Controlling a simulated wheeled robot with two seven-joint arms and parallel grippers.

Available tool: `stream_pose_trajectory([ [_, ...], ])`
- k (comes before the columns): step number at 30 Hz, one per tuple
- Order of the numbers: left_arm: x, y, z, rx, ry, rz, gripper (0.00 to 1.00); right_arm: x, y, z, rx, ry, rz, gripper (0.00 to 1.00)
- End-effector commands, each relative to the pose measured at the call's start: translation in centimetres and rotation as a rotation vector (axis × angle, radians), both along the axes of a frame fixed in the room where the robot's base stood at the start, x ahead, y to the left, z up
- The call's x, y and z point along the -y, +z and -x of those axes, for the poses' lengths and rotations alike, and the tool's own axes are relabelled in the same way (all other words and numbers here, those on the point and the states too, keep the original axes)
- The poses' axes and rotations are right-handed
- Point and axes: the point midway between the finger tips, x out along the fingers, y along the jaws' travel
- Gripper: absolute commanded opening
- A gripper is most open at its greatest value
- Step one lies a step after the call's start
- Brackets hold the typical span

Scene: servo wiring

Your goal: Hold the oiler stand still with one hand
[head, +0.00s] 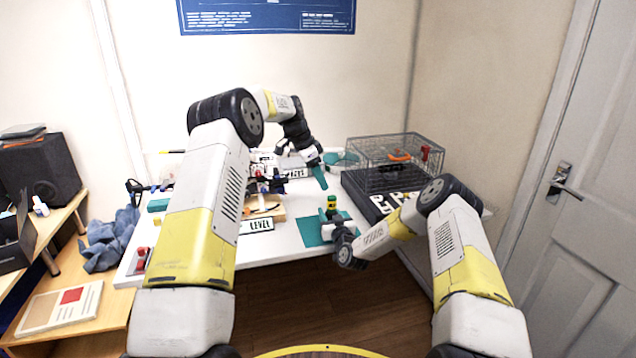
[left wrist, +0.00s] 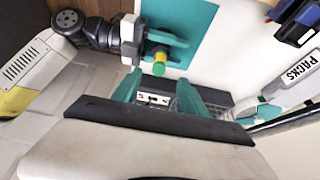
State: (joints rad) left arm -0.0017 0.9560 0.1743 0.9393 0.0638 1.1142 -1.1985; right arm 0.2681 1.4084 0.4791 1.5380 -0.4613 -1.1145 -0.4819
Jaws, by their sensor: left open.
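A small yellow and green oiler (head: 331,203) stands upright by the teal mat at the table's front; its top also shows in the left wrist view (left wrist: 159,62). Its stand is mostly hidden by my right gripper. My right gripper (head: 334,214) is low at the oiler, its teal fingers close around the base, and it also shows in the left wrist view (left wrist: 165,42). I cannot tell whether those fingers touch or grip. My left gripper (head: 320,178) is open and empty above the table, behind the oiler; its two teal fingers (left wrist: 158,93) stand apart.
The teal mat (head: 312,232) lies on the white table. A wire basket and dark tray marked with white letters (head: 365,196) stand right. A LEVEL label (head: 257,226) and dark parts (head: 268,182) lie left of the mat. A blue cloth (head: 108,243) is at far left.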

Motion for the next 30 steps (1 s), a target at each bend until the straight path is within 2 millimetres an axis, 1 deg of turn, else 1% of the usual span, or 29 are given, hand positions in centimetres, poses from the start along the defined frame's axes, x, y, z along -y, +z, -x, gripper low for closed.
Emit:
stream_pose_trajectory([
  [9, 2.1, -5.4, -0.6, -0.003, 0.0, 0.002, 0.51, 0.0, 0.0, 0.0, 0.0, 0.0, 0.0, 0.0],
  [15, 3.3, -8.4, -1.0, -0.001, -0.001, 0.002, 0.51, 0.0, 0.0, 0.0, 0.0, 0.001, 0.0, 0.0],
  [18, 3.7, -9.5, -1.2, -0.001, 0.001, 0.001, 0.51, 0.0, 0.0, 0.0, 0.0, 0.001, 0.0, 0.0],
  [21, 3.9, -10.0, -1.3, 0.0, 0.001, 0.002, 0.51, 0.0, 0.0, 0.0, 0.0, 0.001, 0.0, 0.0],
  [30, 4.1, -10.4, -1.3, 0.0, 0.001, 0.002, 0.51, 0.0, 0.0, 0.0, 0.0, 0.001, 0.0, 0.0],
])
